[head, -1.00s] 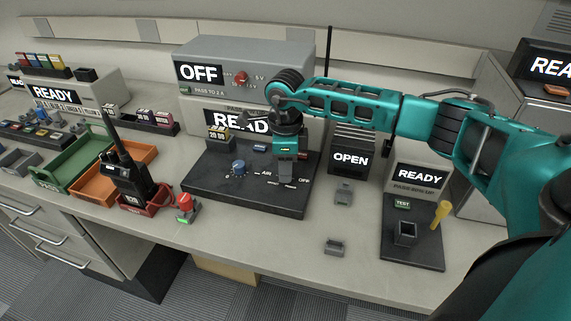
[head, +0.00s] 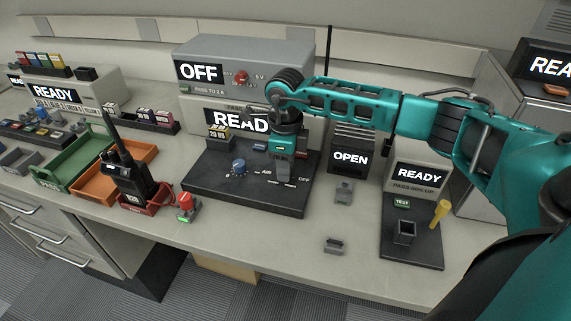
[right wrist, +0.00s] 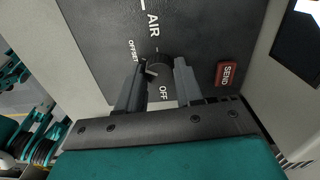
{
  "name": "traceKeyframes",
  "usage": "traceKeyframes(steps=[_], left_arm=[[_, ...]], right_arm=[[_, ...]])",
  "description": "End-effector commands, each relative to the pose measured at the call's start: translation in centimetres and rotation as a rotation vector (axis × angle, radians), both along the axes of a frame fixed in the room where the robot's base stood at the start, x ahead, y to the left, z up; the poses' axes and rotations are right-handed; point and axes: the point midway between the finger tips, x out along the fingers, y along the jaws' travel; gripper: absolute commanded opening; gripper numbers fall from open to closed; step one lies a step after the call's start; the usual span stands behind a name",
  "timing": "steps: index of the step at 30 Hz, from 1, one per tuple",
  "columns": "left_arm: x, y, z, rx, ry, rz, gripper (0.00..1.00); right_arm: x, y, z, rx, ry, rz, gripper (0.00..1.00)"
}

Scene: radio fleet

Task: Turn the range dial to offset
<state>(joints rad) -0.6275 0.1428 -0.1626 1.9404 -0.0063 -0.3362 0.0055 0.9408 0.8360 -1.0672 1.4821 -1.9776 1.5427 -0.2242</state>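The range dial (right wrist: 158,66) is a small dark knob on a black panel, with AIR, OFFSET and OFF lettered around it in the right wrist view. Its exact pointer setting is hard to tell. My right gripper (right wrist: 164,73) points at the panel with its fingers apart, one on each side of the dial; firm contact does not show. In the head view my right gripper (head: 281,180) is low over the black panel (head: 225,200) and hides the dial. My left gripper is not in view.
A blue knob (head: 238,167) sits left on the same panel. A red SEND button (right wrist: 228,74) is right of the dial in the right wrist view. A radio (head: 128,175) and a red-topped button (head: 186,205) stand left. The front bench strip is mostly clear.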

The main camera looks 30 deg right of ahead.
Motion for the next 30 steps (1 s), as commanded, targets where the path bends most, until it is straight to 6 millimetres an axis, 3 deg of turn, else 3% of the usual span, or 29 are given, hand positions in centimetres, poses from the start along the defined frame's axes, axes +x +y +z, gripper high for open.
traceKeyframes(steps=[6, 16, 20, 30], left_arm=[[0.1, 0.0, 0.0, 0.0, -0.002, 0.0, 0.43], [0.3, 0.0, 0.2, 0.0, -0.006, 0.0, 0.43], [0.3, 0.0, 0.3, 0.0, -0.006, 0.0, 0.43], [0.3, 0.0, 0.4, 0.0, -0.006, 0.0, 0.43]], right_arm=[[0.0, 0.0, 0.0, 0.001, 0.001, 0.0, 0.57], [0.0, 0.0, 0.6, 0.001, 0.0, 0.001, 0.57], [0.1, 0.0, 2.5, 0.001, -0.003, 0.0, 0.57], [0.1, 0.0, 9.9, 0.001, -0.004, 0.0, 0.57]])
